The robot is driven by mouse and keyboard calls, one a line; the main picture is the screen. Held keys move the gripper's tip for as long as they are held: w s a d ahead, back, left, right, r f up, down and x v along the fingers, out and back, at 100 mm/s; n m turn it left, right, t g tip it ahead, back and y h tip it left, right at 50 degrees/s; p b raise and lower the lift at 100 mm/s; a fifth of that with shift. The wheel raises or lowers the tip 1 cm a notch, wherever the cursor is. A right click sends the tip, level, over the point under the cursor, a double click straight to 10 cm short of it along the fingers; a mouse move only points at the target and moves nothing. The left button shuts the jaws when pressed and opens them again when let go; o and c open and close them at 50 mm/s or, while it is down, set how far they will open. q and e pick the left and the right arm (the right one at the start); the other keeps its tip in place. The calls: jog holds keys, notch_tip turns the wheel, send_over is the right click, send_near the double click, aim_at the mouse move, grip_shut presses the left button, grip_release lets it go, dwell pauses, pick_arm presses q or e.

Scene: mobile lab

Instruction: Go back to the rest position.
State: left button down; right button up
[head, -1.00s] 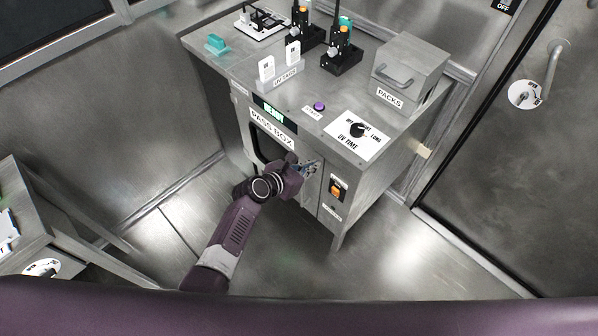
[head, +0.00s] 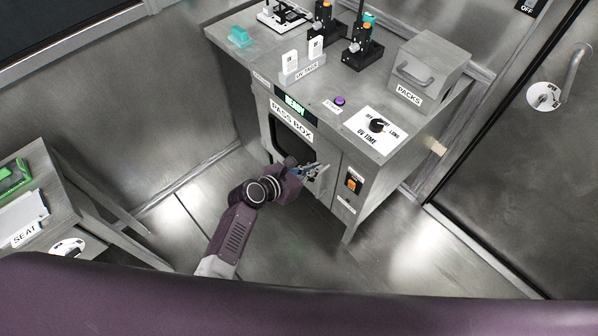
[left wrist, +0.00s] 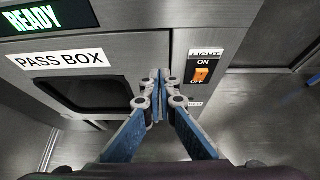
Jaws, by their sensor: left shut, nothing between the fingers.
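My left gripper (head: 314,172) is shut and empty. In the head view it is in front of the pass box (head: 290,121), by the right side of the dark door window. In the left wrist view its blue fingers (left wrist: 158,85) meet in the middle, between the dark window (left wrist: 85,92) and the orange light switch (left wrist: 202,75). I cannot tell whether the fingertips touch the front. The display (left wrist: 30,20) reads READY. My right gripper is not in view.
A side table (head: 60,205) with a SEAT label stands at the left. A door (head: 520,150) is at the right. Floor between is clear.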

pick_arm(q)
jog(key=v, duration=0.5)
jog(key=s+a+f+m+g+y, duration=0.2)
jog(key=s+a+f+m, duration=0.2)
jog(key=s+f+m, duration=0.5)
jog(key=s+a+f+m+g+y, duration=0.3)
jog(key=s+f, duration=0.4)
jog(key=f, duration=0.7)
jog(key=s+a+f+m+g+y, duration=0.1)
jog(key=s+a+f+m, duration=0.3)
jog(key=s, duration=0.5)
jog(key=s+a+f+m+g+y, duration=0.1)
jog(key=s+a+f+m, duration=0.4)
jog(key=s+m, duration=0.3)
jog(key=s+a+f+m+g, duration=0.1)
jog(key=s+a+f+m, duration=0.3)
jog(key=s, duration=0.8)
jog(key=m, duration=0.2)
jog(key=shift+a+f+m+y, duration=0.2)
jog(key=shift+f+m+y, duration=0.1)
jog(key=shift+y, duration=0.1)
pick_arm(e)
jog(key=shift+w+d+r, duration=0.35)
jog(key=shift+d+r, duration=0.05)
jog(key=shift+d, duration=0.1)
